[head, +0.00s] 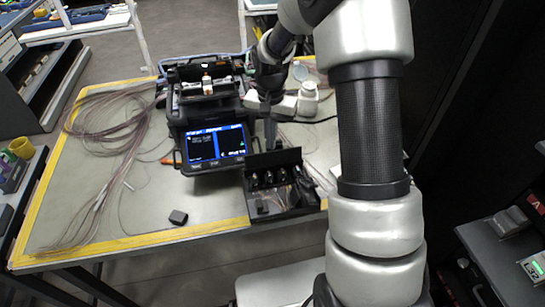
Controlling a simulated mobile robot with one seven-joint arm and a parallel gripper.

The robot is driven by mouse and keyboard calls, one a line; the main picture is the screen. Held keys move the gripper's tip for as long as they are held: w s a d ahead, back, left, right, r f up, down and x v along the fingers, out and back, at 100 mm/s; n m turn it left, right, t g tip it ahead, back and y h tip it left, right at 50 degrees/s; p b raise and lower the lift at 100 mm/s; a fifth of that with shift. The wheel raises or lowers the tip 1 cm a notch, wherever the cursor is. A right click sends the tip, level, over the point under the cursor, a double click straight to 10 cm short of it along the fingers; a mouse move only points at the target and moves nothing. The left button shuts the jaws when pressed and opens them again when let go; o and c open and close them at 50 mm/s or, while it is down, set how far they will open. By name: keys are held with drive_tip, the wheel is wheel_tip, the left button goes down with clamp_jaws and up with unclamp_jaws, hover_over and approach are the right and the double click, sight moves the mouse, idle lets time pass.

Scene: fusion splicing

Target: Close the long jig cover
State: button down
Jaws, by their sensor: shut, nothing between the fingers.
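A black fusion splicer (178,133) with a lit blue screen stands on the table, and its top is open, showing light metal parts. A black box (250,205) with several dark round parts in it sits to the right of the screen, with an upright black panel (275,158) along its back. I cannot tell for sure which part is the long jig cover. My gripper (270,145) points down just right of the splicer and behind the box. It looks shut and empty. Its fingertips are small and partly lost against dark parts, so contact cannot be told.
Thin fibre cables (105,130) lie in loose bundles on the left of the grey table (150,205), which has a yellow border. A small dark block (178,217) lies near the front edge. A white device (308,98) stands behind my arm.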

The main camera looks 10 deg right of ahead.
sight(273, 156)
drive_tip(key=shift+s+f, duration=0.35)
drive_tip(key=shift+f, duration=0.35)
drive_tip(key=shift+s+f+b, duration=0.1)
drive_tip(key=shift+f+b, duration=0.4)
drive_tip(key=shift+b, duration=0.1)
drive_tip(key=shift+d, duration=0.1)
drive_tip(key=shift+s, duration=0.1)
drive_tip(key=shift+s+f, duration=0.1)
drive_tip(key=shift+s, duration=0.25)
drive_tip(key=shift+f, duration=0.2)
drive_tip(key=shift+s+r, duration=0.15)
drive_tip(key=shift+r, duration=0.25)
